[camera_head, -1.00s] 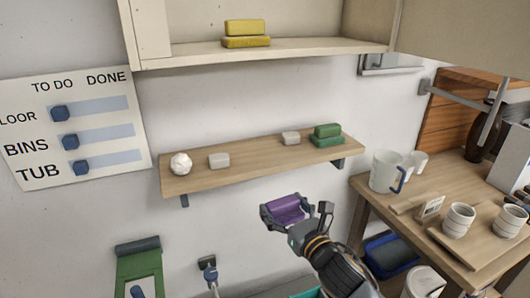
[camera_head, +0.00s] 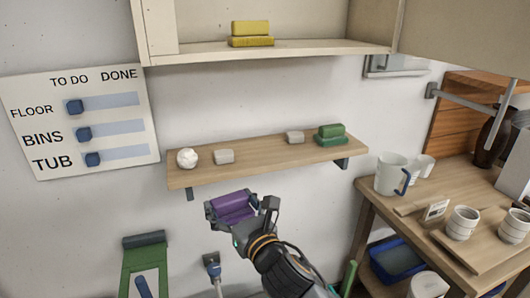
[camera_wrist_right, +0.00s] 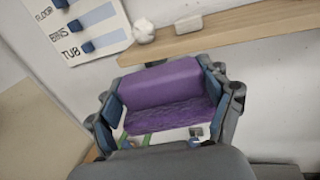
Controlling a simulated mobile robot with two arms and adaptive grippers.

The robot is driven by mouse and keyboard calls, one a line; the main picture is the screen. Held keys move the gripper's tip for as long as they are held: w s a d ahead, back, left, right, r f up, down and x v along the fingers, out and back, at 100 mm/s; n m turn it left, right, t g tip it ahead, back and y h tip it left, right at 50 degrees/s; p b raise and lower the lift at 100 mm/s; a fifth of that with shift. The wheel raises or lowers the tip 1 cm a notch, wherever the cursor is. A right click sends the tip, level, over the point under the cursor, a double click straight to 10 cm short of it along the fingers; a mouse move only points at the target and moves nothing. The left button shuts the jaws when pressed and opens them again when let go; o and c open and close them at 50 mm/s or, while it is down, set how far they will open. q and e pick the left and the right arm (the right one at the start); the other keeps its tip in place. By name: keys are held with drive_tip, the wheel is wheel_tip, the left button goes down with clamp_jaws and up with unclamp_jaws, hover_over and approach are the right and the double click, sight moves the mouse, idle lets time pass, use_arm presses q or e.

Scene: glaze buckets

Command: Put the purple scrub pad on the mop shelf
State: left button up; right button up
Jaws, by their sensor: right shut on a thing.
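The purple scrub pad (camera_head: 234,207) is held in my right gripper (camera_head: 240,212), which is shut on it. The pad also fills the middle of the right wrist view (camera_wrist_right: 168,95), between the two fingers (camera_wrist_right: 165,105). In the head view, gripper and pad appear just below the front edge of a wooden wall shelf (camera_head: 245,163), under its left-middle part. Which shelf is the mop shelf is not labelled. My left gripper is not in view.
An upper cabinet shelf (camera_head: 320,52) holds yellow pads (camera_head: 251,34). A TO DO/DONE board (camera_head: 80,122) hangs at left. A table (camera_head: 450,235) with mugs and cups stands at right.

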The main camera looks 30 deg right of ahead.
drive_tip(key=w+d+r+m+h+b, duration=0.1)
drive_tip(key=w+d+r+h, duration=0.1)
drive_tip(key=d+r, duration=0.5)
drive_tip(key=w+d+r+m+h, duration=0.1)
drive_tip(key=w+d+r+h, duration=0.2)
drive_tip(key=r, duration=0.7)
drive_tip(key=y+p, duration=0.1)
drive_tip(key=p, duration=0.1)
hover_over(266, 153)
drive_tip(key=shift+g, duration=0.4)
drive_tip(key=f, duration=0.9)
drive_tip(key=shift+s+a+f, duration=0.15)
drive_tip(key=shift+s+f, duration=0.05)
drive_tip(key=shift+f, duration=0.05)
wheel_tip(266, 153, down, 3)
drive_tip(key=shift+w+p, duration=0.15)
drive_tip(key=shift+p, duration=0.5)
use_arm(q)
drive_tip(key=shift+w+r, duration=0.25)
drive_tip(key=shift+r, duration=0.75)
use_arm(e)
drive_tip(key=shift+f, duration=0.15)
